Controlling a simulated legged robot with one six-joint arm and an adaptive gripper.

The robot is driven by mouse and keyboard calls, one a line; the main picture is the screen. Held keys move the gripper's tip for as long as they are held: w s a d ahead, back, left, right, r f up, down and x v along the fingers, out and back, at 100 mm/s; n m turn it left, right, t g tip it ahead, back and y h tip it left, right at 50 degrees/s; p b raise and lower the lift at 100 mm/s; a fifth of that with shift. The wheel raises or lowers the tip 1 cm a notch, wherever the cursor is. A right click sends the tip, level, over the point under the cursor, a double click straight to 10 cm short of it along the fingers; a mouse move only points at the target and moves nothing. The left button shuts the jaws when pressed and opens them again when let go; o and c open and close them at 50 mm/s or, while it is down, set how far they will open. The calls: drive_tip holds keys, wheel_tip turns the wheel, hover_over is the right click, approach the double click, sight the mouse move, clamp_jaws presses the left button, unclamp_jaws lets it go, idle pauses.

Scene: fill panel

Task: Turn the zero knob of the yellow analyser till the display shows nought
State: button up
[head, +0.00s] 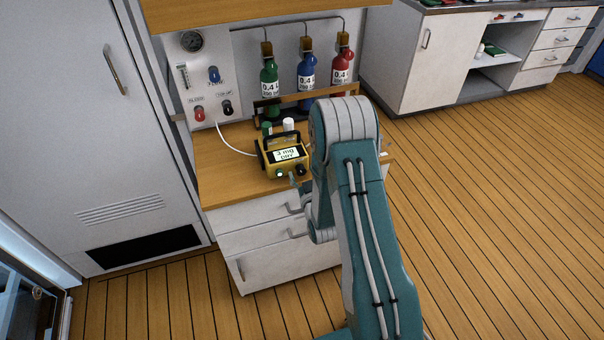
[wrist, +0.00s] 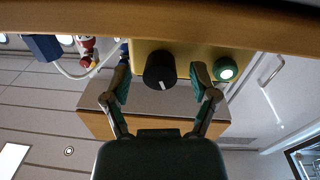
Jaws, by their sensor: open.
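The yellow analyser (head: 264,160) stands on the wooden counter in the head view. Its lit display (head: 286,155) seems to read "3 mg DRY". A black knob (head: 301,170) and a green button (head: 281,174) sit on its front below the display. In the wrist view, which looks upside down, the black knob (wrist: 160,70) has a white pointer mark, and the green button (wrist: 227,70) is to its right. My gripper (wrist: 161,77) is open, one finger on each side of the black knob, with gaps visible. No knob label is readable.
Green (head: 269,75), blue (head: 306,72) and red (head: 341,65) bottles stand behind the analyser. A gas panel (head: 205,75) with a gauge is at the left. A pale hose (head: 232,145) runs to the analyser. Drawers with handles (head: 294,208) lie below the counter.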

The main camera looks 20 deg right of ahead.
drive_tip(key=s, duration=1.2)
drive_tip(key=shift+a+f, duration=0.2)
drive_tip(key=shift+a, duration=0.1)
idle(0.7)
